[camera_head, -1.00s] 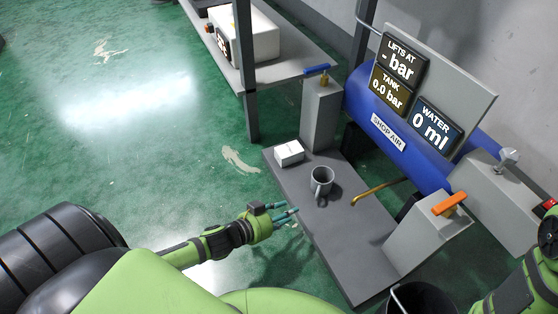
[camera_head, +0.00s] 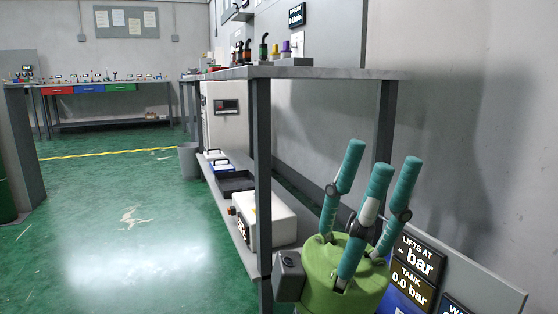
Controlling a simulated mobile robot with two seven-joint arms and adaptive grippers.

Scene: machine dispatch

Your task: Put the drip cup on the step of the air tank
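My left gripper (camera_head: 381,163) is raised close to the camera at the lower right. Its teal fingers point up and stand apart, with nothing between them. Only the top of the air tank's sign panel (camera_head: 486,292) and a sliver of the blue air tank (camera_head: 400,304) show at the bottom right, behind the gripper. The drip cup and the step are out of view below the picture. My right gripper is not in view.
A grey-topped bench (camera_head: 310,73) with dark legs stands along the wall behind my gripper. A white machine (camera_head: 265,218) and a black tray (camera_head: 236,183) sit on its lower shelf. A grey bin (camera_head: 188,161) stands beyond. Green floor at left is clear.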

